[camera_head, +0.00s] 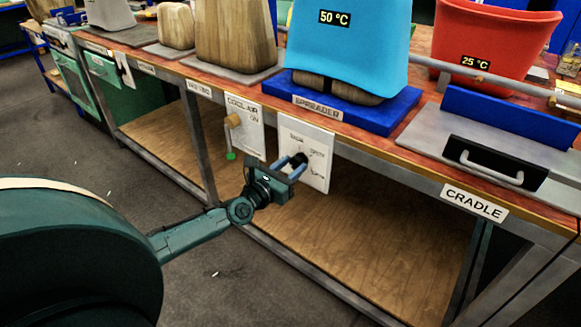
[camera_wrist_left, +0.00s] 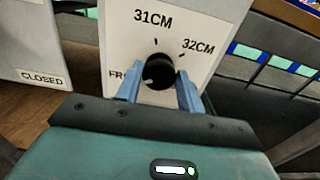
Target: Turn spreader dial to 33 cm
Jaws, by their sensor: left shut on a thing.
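The spreader dial is a black round knob (camera_wrist_left: 159,70) on a white panel (camera_head: 318,174) at the front of the bench, under the SPREADER sign (camera_head: 318,108). My left gripper (camera_head: 291,163) is at the panel, its blue fingers on both sides of the knob; it also shows in the left wrist view (camera_wrist_left: 160,90). It is shut on the knob. The wrist view shows 31CM above the knob, 32CM to its upper right, and a label starting FR at left, partly behind a finger. No 33 label is readable. My right gripper is out of view.
A COOL AIR panel (camera_head: 246,128) with a wooden-handled lever (camera_head: 232,121) is just left. A blue form marked 50 °C (camera_head: 345,50) stands on a blue base (camera_head: 376,113) above. The black CRADLE handle unit (camera_head: 492,163) is at right. Floor lies in front.

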